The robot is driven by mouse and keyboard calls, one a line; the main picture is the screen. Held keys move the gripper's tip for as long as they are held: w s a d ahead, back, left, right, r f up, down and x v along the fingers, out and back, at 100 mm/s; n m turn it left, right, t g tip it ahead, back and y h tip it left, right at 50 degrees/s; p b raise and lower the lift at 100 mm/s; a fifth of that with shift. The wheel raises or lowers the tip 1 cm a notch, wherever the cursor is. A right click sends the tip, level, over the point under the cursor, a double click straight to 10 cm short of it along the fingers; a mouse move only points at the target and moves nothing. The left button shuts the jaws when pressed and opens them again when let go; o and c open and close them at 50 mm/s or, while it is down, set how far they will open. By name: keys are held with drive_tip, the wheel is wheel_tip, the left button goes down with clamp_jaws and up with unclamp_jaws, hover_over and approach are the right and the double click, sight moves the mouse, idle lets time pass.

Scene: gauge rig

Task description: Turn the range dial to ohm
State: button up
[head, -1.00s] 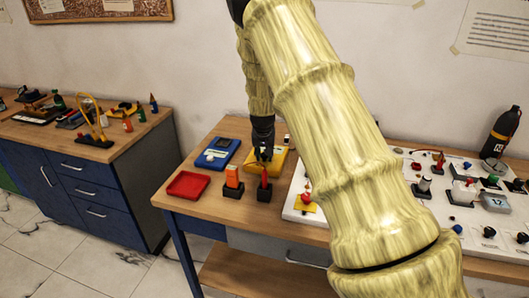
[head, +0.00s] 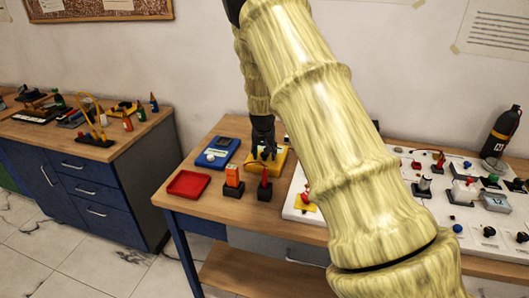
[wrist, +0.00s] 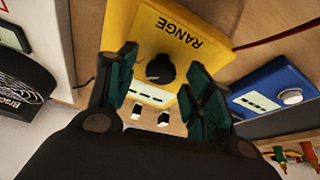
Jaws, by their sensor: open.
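The yellow meter (head: 267,160) lies on the table beside a blue meter. In the wrist view the yellow meter (wrist: 143,28) carries the label RANGE and a black range dial (wrist: 160,69). My gripper (wrist: 160,85) is open, with one green-padded finger on each side of the dial. I cannot tell whether either finger touches it. In the head view my gripper (head: 263,150) is over the yellow meter and hides its dial. The ohm mark is not readable in either view.
A blue meter (head: 218,152) with a round knob is left of the yellow one. A red tray (head: 188,185), an orange block on a stand (head: 232,180) and a red-handled probe (head: 265,182) stand in front. A white panel (head: 310,215) with fittings is to the right.

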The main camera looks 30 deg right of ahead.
drive_tip(key=v, duration=1.2)
drive_tip(key=shift+d+f, duration=0.1)
drive_tip(key=shift+f, duration=0.05)
idle(0.3)
